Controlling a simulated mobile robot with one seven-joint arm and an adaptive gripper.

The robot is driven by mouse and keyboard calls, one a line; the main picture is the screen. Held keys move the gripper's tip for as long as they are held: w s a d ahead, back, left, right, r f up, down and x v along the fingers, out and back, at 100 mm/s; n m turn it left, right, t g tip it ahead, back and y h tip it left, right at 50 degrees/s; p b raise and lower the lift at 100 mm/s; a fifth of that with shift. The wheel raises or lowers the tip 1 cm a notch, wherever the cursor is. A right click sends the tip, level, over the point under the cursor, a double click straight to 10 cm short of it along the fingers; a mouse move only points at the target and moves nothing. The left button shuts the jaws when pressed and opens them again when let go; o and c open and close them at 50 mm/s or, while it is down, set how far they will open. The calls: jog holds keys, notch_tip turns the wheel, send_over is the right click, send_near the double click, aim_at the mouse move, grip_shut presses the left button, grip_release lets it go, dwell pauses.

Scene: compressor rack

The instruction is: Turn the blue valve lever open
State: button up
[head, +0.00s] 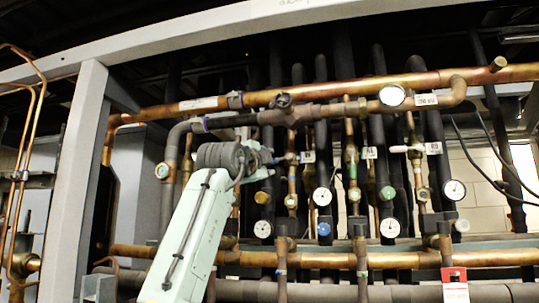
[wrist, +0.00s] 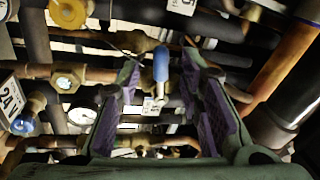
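The blue valve lever (wrist: 161,64) shows in the wrist view as a short blue handle, roughly upright in the picture, above a brass and metal fitting. My gripper (wrist: 162,78) is open, with a purple-padded finger on each side of the lever. Gaps show between the lever and both fingers, and nothing is held. I cannot tell whether the lever is at fingertip depth or beyond. In the head view my pale green arm reaches up to the pipes, and its wrist hides the fingers. I cannot make out the lever clearly there.
Copper pipes (head: 330,90) and black insulated pipes crowd the rack. Gauges (head: 322,196) and white-handled valves (head: 398,149) stand to the right. A blue round cap (wrist: 23,124) and a yellow cap (wrist: 68,13) show left in the wrist view. A grey post (head: 78,180) stands left.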

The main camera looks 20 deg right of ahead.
aim_at(277, 160)
jog(key=shift+p+x, duration=0.9)
jog(key=shift+x, duration=1.1)
jog(key=shift+c, duration=0.4)
grip_shut()
